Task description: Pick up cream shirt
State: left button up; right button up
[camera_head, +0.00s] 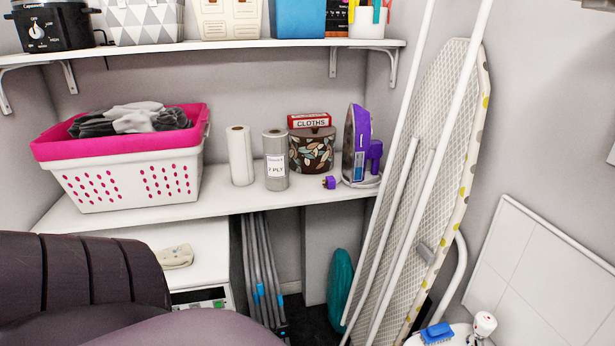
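A small cream folded cloth (175,257), which looks like the cream shirt, lies on the white top of a low appliance (205,238) under the lower shelf. A large dark rounded shape at the lower left covers the near part of that appliance. Neither of my grippers shows in the head view.
A pink-rimmed white basket (130,180) with grey and white cloths stands on the lower shelf (225,200). Paper rolls (241,156), a patterned tin (311,150) and a purple iron (357,145) stand right of it. An ironing board (430,150) leans at the right.

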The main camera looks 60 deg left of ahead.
aim_at(176, 256)
jog(key=u, duration=2.75)
